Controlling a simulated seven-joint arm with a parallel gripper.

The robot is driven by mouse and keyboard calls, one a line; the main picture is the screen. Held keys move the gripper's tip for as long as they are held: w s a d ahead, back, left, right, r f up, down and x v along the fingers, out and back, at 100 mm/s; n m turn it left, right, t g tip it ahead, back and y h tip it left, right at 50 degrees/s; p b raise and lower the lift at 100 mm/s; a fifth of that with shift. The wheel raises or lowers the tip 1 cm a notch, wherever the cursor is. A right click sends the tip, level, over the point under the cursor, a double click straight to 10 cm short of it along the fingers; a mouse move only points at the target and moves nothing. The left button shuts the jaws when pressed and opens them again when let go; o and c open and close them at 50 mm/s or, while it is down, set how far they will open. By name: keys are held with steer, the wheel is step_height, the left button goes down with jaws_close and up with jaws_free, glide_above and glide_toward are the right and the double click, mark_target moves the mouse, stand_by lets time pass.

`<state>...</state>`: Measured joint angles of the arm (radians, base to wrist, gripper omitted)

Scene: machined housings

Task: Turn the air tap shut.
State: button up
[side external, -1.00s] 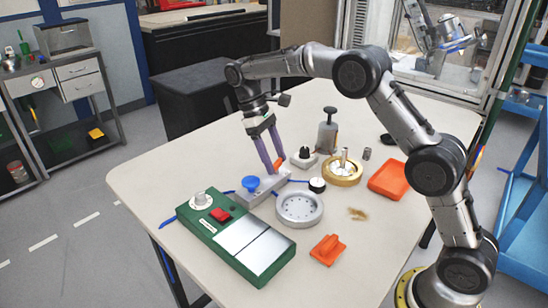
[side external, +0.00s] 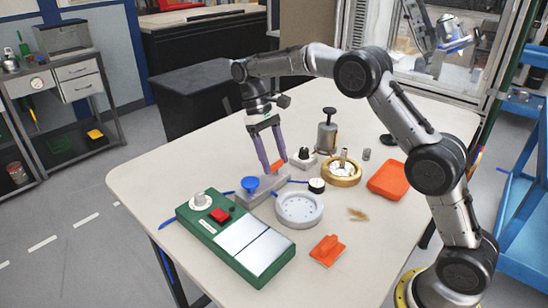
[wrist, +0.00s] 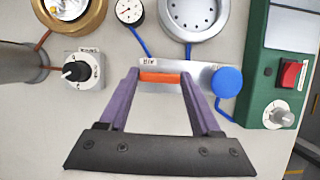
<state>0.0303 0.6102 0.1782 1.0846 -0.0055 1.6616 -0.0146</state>
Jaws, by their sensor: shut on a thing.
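The air tap is a grey metal block (side external: 262,192) on the table with a short orange lever (side external: 277,167) on its top. In the wrist view the lever (wrist: 160,77) lies lengthwise from one purple fingertip to the other, roughly along the block (wrist: 203,73). A small label (wrist: 149,62) sits beside it; its print is hard to read. My gripper (side external: 274,169) reaches down from above, shut on the lever's two ends. A round blue knob (side external: 250,183) stands on the block's other end and also shows in the wrist view (wrist: 228,81), just right of the fingers.
A green control box (side external: 236,238) with a red switch stands front left. A round grey housing (side external: 299,209), a small gauge (side external: 317,185), a black rotary knob (side external: 304,153) and a brass housing (side external: 341,171) stand close by. Blue hoses run from the block.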

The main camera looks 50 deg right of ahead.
steer(key=o, duration=1.4)
steer(key=shift+r, duration=0.1)
steer(key=shift+v, duration=3.7)
